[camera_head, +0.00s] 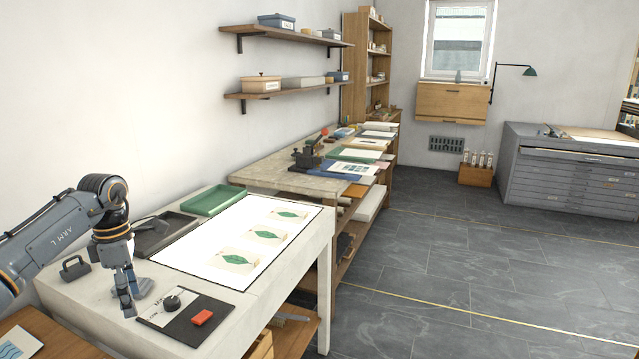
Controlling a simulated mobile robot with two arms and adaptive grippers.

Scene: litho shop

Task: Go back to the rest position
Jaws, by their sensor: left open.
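My left arm comes in from the left. Its gripper (127,297) points down over the front left part of the white table (285,270), beside a dark board (205,322). The gripper is open, and I see nothing held between its fingers. A grey-blue object (152,290) is right behind the fingers; I cannot tell whether they touch. My right gripper is not in view.
A second table (262,172) stands behind. The grey floor (470,270) at right is clear.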

